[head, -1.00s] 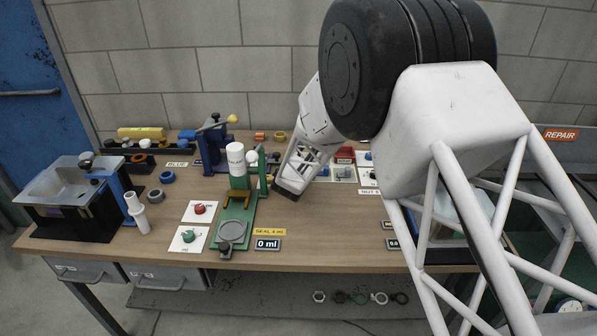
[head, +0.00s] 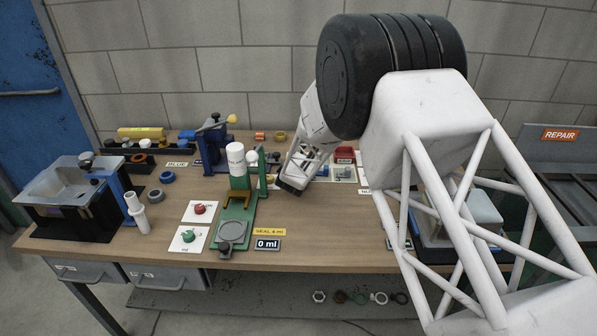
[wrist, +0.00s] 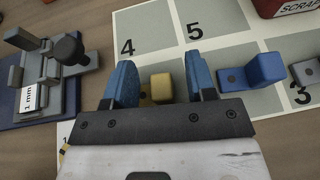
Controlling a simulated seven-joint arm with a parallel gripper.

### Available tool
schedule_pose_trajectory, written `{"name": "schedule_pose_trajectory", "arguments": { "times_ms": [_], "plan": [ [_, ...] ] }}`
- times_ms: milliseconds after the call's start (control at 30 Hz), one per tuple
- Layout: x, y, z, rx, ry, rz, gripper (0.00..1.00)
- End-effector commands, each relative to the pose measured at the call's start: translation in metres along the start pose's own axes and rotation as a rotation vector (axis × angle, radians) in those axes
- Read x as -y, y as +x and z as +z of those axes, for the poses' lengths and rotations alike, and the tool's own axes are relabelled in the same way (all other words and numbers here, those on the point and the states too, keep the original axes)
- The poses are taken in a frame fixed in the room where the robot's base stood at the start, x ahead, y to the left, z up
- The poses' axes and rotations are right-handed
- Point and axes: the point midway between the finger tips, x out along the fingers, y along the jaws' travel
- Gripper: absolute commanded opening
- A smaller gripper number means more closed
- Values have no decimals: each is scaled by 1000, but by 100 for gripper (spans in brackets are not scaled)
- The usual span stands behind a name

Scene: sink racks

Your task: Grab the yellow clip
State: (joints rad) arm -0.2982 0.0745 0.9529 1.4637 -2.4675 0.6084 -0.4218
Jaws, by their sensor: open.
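The yellow clip (wrist: 161,87) lies on a pale numbered mat (wrist: 150,22) in the wrist view. It has a block-shaped body and a lower tab, partly hidden by my gripper. My gripper (wrist: 160,75) is open, with one blue finger to the left of the clip and the other to its right. A gap shows between the clip and the right finger; whether the left finger touches it I cannot tell. In the head view my gripper (head: 292,184) is over the bench beside the mat, its fingers and the clip not clearly visible.
A blue clip (wrist: 264,70) and a grey clip (wrist: 305,72) lie to the right on the mat. A grey gauge fixture (wrist: 55,70) stands to the left. A red SCRAP bin (wrist: 288,6) is at the far right. In the head view, a green press (head: 237,215) stands left of my gripper.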

Motion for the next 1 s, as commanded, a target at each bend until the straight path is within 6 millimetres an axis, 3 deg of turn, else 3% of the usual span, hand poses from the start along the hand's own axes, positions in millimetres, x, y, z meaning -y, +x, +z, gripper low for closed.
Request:
{"name": "schedule_pose_trajectory", "arguments": {
  "times_ms": [633, 933, 1000],
  "plan": [
    [0, 3, 0, 0, 0, 0, 50],
    [0, 2, 0, 0, 0, 0, 4],
    [0, 2, 0, 0, 0, 0, 0]
  ]
}}
